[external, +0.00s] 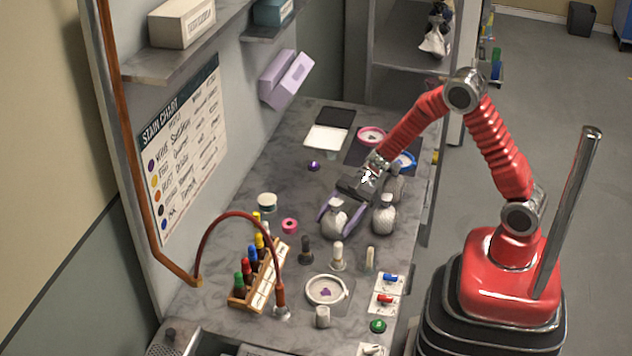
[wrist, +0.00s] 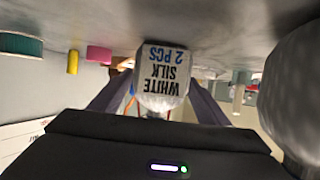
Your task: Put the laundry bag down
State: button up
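A pale grey laundry bag (external: 335,222) with a tied neck is upright at the middle of the worktop. In the wrist view, which is upside down, the bag (wrist: 162,75) shows a label reading "WHITE SILK 2 PCS". My gripper (external: 336,216) reaches in low from the right, one purple finger on each side of the bag. In the wrist view the fingertips (wrist: 162,80) meet the bag's sides, so the gripper looks shut on it. The bag's underside is at or very near the worktop; I cannot tell whether it touches.
A second grey bag (external: 383,219) stands close to the right; another (external: 394,188) is partly behind my gripper. In front are a dark bottle (external: 305,250), a pale bottle (external: 338,258) and a round dish (external: 327,291). A pink roll (external: 289,226) and bottle rack (external: 258,275) are left.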

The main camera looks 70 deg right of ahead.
jog(key=shift+o, duration=0.6)
jog(key=shift+r, duration=0.1)
jog(key=v, duration=1.2)
jog(key=shift+w+r, duration=0.1)
jog(key=shift+w, duration=0.05)
